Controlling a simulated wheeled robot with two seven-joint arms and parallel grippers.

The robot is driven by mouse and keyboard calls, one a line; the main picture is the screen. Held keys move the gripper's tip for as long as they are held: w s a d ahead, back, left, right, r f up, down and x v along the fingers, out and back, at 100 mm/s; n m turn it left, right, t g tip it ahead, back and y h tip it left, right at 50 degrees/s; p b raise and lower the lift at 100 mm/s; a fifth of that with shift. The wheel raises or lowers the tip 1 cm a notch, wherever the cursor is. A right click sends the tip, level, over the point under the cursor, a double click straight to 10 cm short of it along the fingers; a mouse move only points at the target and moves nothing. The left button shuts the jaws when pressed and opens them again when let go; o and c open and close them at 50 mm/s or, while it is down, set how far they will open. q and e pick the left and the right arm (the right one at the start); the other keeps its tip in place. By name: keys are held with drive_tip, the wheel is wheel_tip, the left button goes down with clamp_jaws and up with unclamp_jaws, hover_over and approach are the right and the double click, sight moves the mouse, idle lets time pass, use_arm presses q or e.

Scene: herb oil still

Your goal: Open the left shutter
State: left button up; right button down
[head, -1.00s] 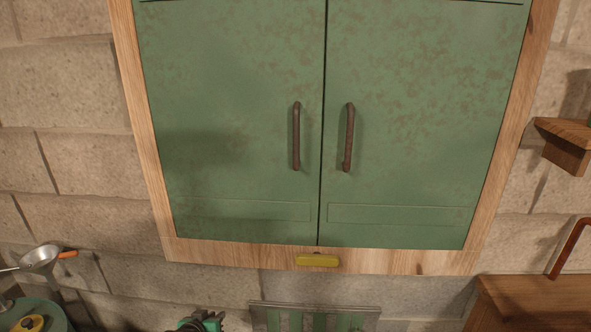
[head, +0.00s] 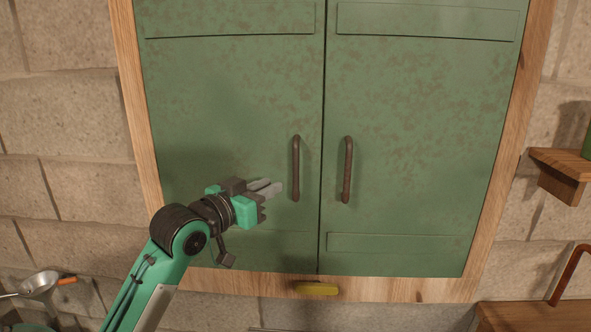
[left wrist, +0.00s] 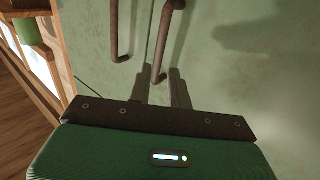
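The left shutter (head: 225,110) is a worn green panel and is shut, flush beside the right shutter (head: 420,110). Its brown bar handle (head: 296,168) stands upright near the middle seam. My left gripper (head: 271,188) is just left of this handle's lower part, fingers pointing toward it. In the left wrist view the fingers (left wrist: 161,82) are apart, and the end of the left handle (left wrist: 166,38) shows between them. I cannot tell whether they touch it. The right handle (left wrist: 117,30) is farther left there. My right gripper is not in view.
A wooden frame (head: 140,110) surrounds the shutters, with a yellow piece (head: 316,289) on its bottom rail. A wooden shelf (head: 570,163) with a green object is at the right. A metal funnel-like item (head: 40,284) is at the lower left.

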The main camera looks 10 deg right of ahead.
sight(294, 174)
use_arm(q)
drive_tip(key=p+x, duration=0.2)
drive_tip(key=x, duration=0.7)
drive_tip(key=shift+r+p, duration=0.1)
drive_tip(key=shift+p, duration=0.2)
drive_tip(key=shift+w+d, duration=0.35)
clamp_jaws()
